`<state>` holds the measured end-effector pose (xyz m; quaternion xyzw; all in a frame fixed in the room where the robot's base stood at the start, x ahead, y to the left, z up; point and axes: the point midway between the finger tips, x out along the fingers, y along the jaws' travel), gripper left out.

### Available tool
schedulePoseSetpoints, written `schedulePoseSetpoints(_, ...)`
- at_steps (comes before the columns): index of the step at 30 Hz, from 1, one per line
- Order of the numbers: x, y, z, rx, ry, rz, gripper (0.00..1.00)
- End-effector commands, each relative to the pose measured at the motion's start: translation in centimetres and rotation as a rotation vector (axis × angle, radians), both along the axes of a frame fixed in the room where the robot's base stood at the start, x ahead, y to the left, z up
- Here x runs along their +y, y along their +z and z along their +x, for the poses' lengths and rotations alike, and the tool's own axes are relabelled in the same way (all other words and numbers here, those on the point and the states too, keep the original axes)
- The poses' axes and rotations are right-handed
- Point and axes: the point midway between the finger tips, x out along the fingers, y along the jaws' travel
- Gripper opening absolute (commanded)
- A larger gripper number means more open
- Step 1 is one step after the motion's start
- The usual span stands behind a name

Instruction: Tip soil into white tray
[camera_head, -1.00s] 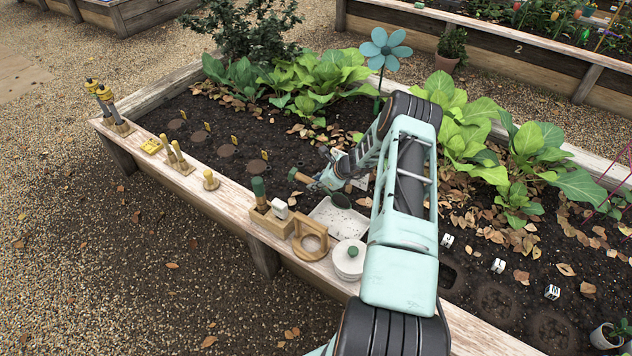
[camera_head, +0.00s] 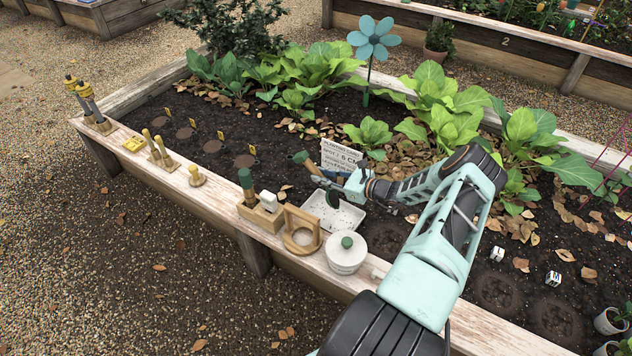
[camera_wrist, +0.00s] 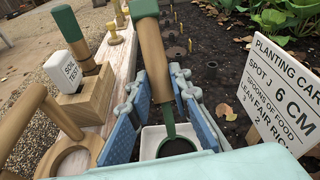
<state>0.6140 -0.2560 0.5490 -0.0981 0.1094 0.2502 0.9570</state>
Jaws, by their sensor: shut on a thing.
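My gripper (camera_wrist: 158,100) is shut on the wooden handle of a green-ended scoop (camera_wrist: 153,55). In the head view, my gripper (camera_head: 340,187) holds the scoop (camera_head: 306,162) above the white tray (camera_head: 350,220), handle slanting up to the left. The scoop's dark green bowl hangs over the tray and looks turned on edge in the head view. In the wrist view, dark soil (camera_wrist: 178,147) shows in the bowl, with part of the white tray (camera_wrist: 150,138) behind it. A few dark specks show on the tray floor. My gripper hides part of the tray.
A planting card (camera_head: 340,156) stands just behind my gripper. Leafy plants fill the back.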

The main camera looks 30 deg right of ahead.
Motion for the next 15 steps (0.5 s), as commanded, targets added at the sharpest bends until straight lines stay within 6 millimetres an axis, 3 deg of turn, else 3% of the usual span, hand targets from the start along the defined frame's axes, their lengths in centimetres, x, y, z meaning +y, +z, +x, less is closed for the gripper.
schedulePoseSetpoints(15,-1.8,-0.1,-2.2,-0.199,0.000,0.159,0.00)
